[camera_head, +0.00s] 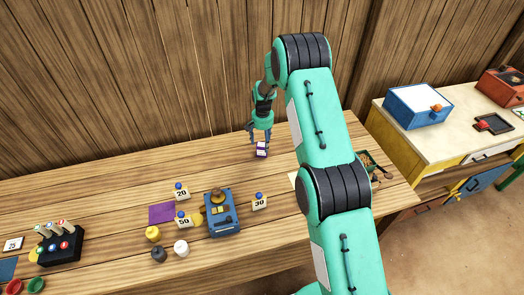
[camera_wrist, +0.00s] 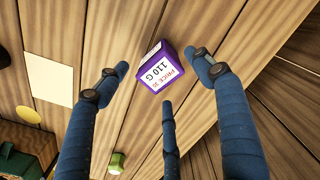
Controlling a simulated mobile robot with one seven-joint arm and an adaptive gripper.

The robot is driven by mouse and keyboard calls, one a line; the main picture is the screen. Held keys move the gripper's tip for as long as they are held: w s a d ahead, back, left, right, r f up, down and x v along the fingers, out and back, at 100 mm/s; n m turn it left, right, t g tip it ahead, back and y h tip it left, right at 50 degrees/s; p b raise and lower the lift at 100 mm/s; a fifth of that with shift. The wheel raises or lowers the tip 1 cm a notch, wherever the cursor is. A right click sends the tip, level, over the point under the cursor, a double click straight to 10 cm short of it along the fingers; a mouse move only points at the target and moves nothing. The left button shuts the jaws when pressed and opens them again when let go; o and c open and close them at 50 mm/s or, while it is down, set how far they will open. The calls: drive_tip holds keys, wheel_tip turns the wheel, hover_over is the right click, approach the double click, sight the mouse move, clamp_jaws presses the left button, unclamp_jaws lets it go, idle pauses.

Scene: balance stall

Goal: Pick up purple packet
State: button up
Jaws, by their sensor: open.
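The purple packet (camera_head: 261,149) stands on the wooden table near its back edge, just below my gripper in the head view. In the wrist view the purple packet (camera_wrist: 162,76) shows a white label reading "PRICE" and "110 G". My gripper (camera_head: 260,133) is above the packet, pointing down. In the wrist view my gripper (camera_wrist: 163,85) has its blue fingers spread apart, with the packet just beyond and between the fingertips. I cannot tell whether any finger touches it.
A blue scale (camera_head: 221,212) stands mid-table, with number cards such as "30" (camera_head: 259,201) around it. A purple mat (camera_head: 162,213) lies to its left. A black rack (camera_head: 60,245) is at far left. In the wrist view a small green object (camera_wrist: 117,163) lies near the fingers.

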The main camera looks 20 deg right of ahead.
sight(262, 144)
idle(0.3)
drive_tip(key=shift+s+a+f, duration=0.1)
drive_tip(key=shift+a+f, duration=0.05)
drive_tip(key=shift+f, duration=2.45)
drive_tip(key=c, duration=1.4)
drive_tip(key=shift+r, duration=0.1)
